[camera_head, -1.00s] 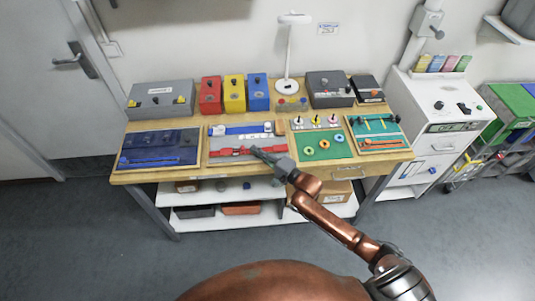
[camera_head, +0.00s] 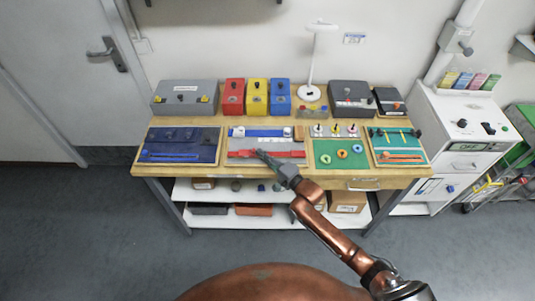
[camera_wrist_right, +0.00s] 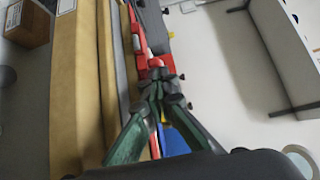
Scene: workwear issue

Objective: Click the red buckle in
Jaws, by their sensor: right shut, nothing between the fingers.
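The red buckle (camera_head: 246,154) lies on its red strap along the front of a grey board, second from the left on the wooden table. The strap continues to the right (camera_head: 292,154), and whether the buckle halves are joined is too small to tell. My right gripper (camera_head: 261,153) is shut and empty, its tips at the middle of the red strap, partly hiding it. In the right wrist view the closed fingertips (camera_wrist_right: 157,82) are close to the red buckle part (camera_wrist_right: 150,62); contact cannot be told. My left gripper is not in view.
A blue strap (camera_head: 262,133) runs behind the red one. A dark blue panel (camera_head: 180,145) lies left, green (camera_head: 340,152) and teal (camera_head: 398,146) boards right. Boxes and a white lamp (camera_head: 309,93) line the back. The floor in front is clear.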

